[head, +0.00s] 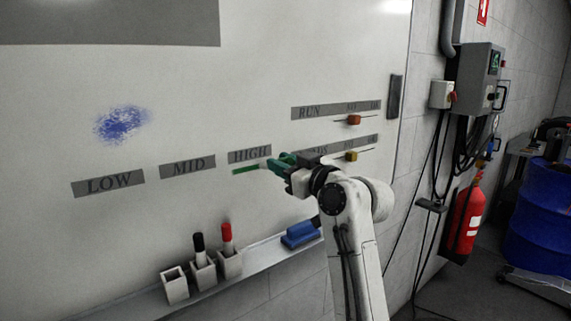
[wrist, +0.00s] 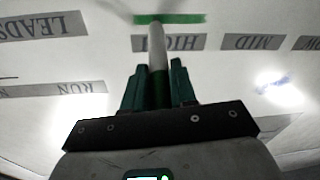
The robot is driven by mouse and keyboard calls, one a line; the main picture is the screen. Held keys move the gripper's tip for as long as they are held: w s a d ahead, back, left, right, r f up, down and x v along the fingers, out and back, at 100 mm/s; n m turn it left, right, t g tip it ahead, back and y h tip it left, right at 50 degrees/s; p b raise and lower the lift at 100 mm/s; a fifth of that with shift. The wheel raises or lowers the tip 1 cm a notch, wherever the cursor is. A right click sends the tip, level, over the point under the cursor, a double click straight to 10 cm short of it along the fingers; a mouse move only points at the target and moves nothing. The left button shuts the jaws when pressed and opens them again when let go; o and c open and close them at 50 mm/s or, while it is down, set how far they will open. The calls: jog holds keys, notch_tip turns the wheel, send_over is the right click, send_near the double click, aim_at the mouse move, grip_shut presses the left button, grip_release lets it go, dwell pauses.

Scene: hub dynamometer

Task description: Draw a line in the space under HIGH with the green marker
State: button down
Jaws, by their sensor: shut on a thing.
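My gripper (head: 283,163) is shut on the green marker, just right of and below the HIGH label (head: 250,154). In the wrist view the marker (wrist: 158,60) shows a pale front part and a green part between the fingers (wrist: 158,88). It points away from me at the board. A green line (head: 246,169) is on the whiteboard (head: 60,100) under HIGH. The line also shows in the wrist view (wrist: 185,18), where the board appears upside down. The marker tip is at or very near the line; I cannot tell whether it touches.
The LOW (head: 108,184) and MID (head: 188,167) labels are to the left. A blue scribble (head: 122,123) is above them. The tray (head: 130,306) below bears a blue eraser (head: 300,234) and holders with a black marker (head: 199,244) and a red marker (head: 227,234); one holder (head: 174,285) is empty.

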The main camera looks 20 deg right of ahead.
jog(key=shift+a, duration=0.3)
jog(key=shift+s, duration=0.1)
jog(key=v, duration=0.9)
jog(key=shift+a+r+p, duration=0.2)
jog(key=shift+a+p, duration=0.15)
jog(key=shift+s, duration=0.1)
